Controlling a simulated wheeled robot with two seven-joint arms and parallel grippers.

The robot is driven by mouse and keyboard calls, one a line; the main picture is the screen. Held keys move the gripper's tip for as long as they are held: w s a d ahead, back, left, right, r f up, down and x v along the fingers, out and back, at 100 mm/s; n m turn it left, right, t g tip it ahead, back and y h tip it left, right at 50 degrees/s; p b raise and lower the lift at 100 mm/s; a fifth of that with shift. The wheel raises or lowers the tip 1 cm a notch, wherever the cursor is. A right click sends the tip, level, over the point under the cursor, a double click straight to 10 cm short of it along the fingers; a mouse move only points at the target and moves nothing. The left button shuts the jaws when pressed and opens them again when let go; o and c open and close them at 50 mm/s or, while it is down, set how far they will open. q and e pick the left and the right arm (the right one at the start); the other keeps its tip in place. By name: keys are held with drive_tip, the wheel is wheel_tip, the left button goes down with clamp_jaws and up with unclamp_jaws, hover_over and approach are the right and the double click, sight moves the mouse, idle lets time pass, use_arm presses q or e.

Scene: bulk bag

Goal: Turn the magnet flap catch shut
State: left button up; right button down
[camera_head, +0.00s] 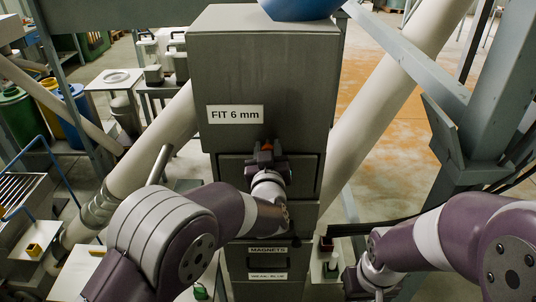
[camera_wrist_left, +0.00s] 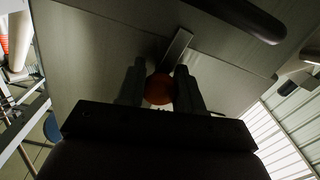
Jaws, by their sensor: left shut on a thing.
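The magnet flap catch shows in the left wrist view as a round orange-red knob (camera_wrist_left: 158,88) with a flat metal bar (camera_wrist_left: 178,48) slanting up to the right from it, on a grey panel. My left gripper (camera_wrist_left: 159,90) has one finger on each side of the knob and is shut on it. In the head view my left gripper (camera_head: 266,152) is at the front of the grey cabinet (camera_head: 262,75), below the "FIT 6 mm" label, and mostly hides the catch. My right gripper (camera_head: 362,284) is low at the right, its fingers not clear.
A dark handle (camera_wrist_left: 240,15) crosses the panel in the left wrist view. Below my left arm is a drawer front labelled "MAGNETS" (camera_head: 268,250). A pale pipe (camera_head: 385,90) slopes behind the cabinet on the right, and a grey steel post (camera_head: 490,100) stands further right.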

use_arm(q)
drive_tip(key=shift+f, duration=0.2)
drive_tip(key=o, duration=1)
drive_tip(key=shift+s, duration=0.1)
use_arm(e)
drive_tip(key=shift+s+f, duration=0.1)
drive_tip(key=shift+f, duration=0.15)
use_arm(q)
drive_tip(key=shift+r, duration=0.1)
drive_tip(key=s+b, duration=0.3)
drive_tip(key=s, duration=0.9)
drive_tip(key=shift+s, duration=0.35)
use_arm(e)
wheel_tip(320, 180, down, 4)
drive_tip(key=shift+r, duration=0.25)
